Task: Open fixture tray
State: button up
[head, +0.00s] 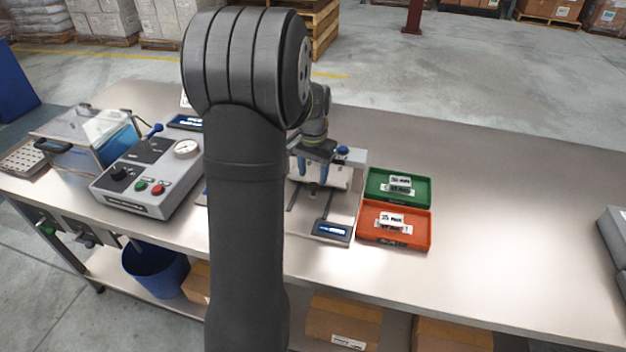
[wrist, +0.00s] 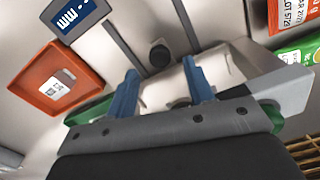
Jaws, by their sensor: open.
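The fixture (head: 318,212) stands on the bench just right of my arm, with two dark rails and a small display (head: 332,230) at its front. A pale tray-like part (head: 338,176) sits at the rear of the rails; it also shows in the wrist view (wrist: 228,66), with a dark round knob at its face. I cannot tell for sure whether this is the fixture tray. My gripper (head: 312,176) is over the fixture, its blue fingers pointing down. In the wrist view my gripper (wrist: 160,65) is open, and nothing shows held between the fingers. My arm hides the fixture's left side.
A green tray (head: 372,186) and an orange tray (head: 394,241) with labelled items stand right of the fixture. A grey control box (head: 133,188) and a clear-lidded unit (head: 88,140) stand left of my arm. The bench farther right is mostly clear.

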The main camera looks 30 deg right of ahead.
aim_at(313, 185)
jog(key=shift+f, duration=1.6)
grip_shut()
